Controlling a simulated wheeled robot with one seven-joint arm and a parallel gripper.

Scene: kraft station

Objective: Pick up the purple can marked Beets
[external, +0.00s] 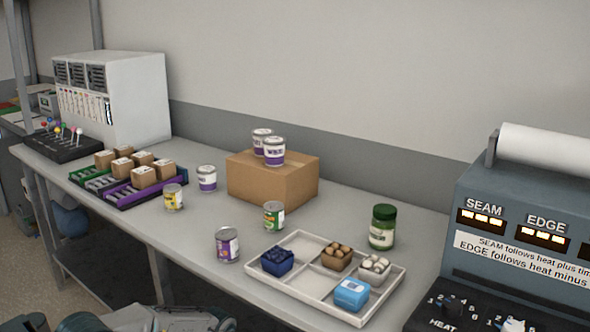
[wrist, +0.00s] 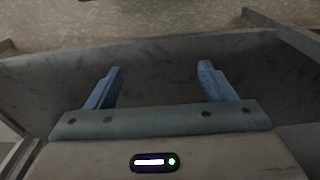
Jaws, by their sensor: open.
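A can with a purple label (external: 227,246) stands upright near the front edge of the grey bench in the external view, left of the white tray. Its lettering is too small to read, so I cannot confirm that it says Beets. Other cans with white and purple labels are one on the bench (external: 207,179) and two on top of a cardboard box (external: 274,152). My gripper (wrist: 159,68) shows in the wrist view, its two blue fingers wide apart with nothing between them. No can shows in the wrist view.
A yellow-labelled can (external: 173,198) and a green-labelled can (external: 273,216) stand near the purple one. The divided white tray (external: 299,292) holds small containers. A green jar (external: 382,228) stands behind it. The cardboard box (external: 250,187) is at the back. Bench before the purple can is clear.

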